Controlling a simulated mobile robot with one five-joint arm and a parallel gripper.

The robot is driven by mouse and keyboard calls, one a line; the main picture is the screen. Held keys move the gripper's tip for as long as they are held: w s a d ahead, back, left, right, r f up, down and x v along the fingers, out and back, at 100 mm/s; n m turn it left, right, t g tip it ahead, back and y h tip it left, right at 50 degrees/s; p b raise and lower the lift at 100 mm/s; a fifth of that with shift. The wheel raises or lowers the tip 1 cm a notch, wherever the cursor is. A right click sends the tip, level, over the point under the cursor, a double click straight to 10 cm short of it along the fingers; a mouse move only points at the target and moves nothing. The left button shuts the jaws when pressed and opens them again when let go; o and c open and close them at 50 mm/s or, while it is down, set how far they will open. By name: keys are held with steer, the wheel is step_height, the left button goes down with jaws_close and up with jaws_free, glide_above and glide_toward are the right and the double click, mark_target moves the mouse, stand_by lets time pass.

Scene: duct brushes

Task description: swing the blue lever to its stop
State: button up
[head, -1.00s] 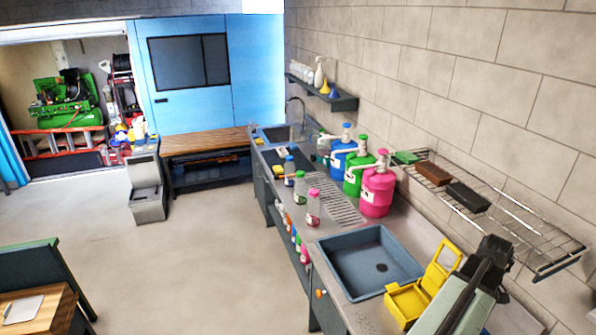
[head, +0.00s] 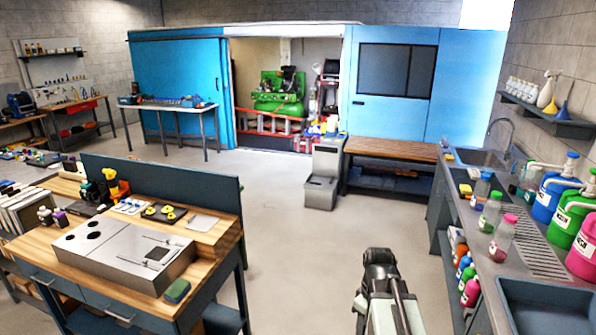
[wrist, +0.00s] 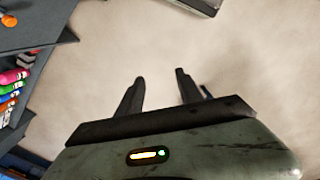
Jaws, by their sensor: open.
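I cannot make out a blue lever in either view. My gripper (wrist: 159,78) is open and empty in the wrist view, its two dark fingers apart over bare pale floor. In the head view my arm reaches forward at the lower middle, over the aisle, and the fingertips cannot be made out there. A metal box (head: 105,248) with round openings and thin slotted rods lies on the wooden workbench (head: 215,233) at left. I cannot tell any blue lever on it.
The sink counter (head: 470,215) runs along the right, with pump jugs (head: 557,190) and bottles. A grey step bin (head: 322,180) and a low wooden bench (head: 390,148) stand at the back. The floor between workbench and counter is clear.

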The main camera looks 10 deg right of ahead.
steer(key=a+f+m+b, duration=0.1)
steer(key=a+f+m, duration=0.1)
steer(key=a+m, duration=0.4)
steer(key=a, duration=0.4)
steer(key=shift+s+f+m+b, duration=0.3)
steer(key=shift+f+m, duration=0.1)
jaws_close()
steer(key=shift+d, duration=0.1)
